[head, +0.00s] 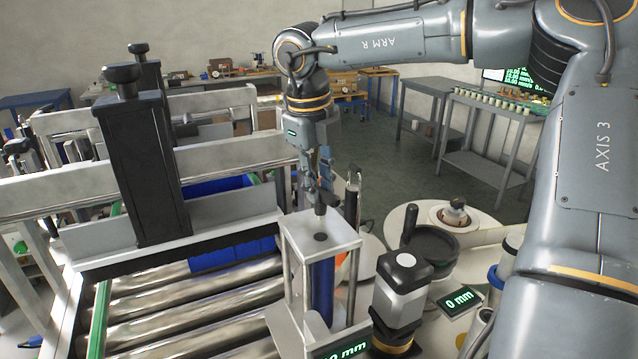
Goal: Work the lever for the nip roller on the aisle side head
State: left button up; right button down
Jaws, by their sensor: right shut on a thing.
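My right gripper (322,188) reaches down from the right arm and is shut on a small black-knobbed lever (326,201). The lever stands over the white top plate (320,235) of a bracket at the near end of the roller conveyor. A dark blue upright roller (321,290) shows under the plate. A second upright black handle (352,195) stands just right of the gripper. The fingers partly hide the lever, so its exact angle is hard to tell. My left gripper is out of view.
A black-capped grey unit (401,282), a "0 mm" display (460,299) and a round pale reel plate (468,225) stand to the right. A tall black column (140,165) on white beams rises left, above conveyor rollers (190,305) and a blue crate (232,255). Open floor lies behind.

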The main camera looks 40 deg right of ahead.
jog(key=c, duration=1.2)
grip_release()
notch_tip(320, 180, up, 12)
jog(key=a, duration=0.1)
jog(key=shift+a, duration=0.35)
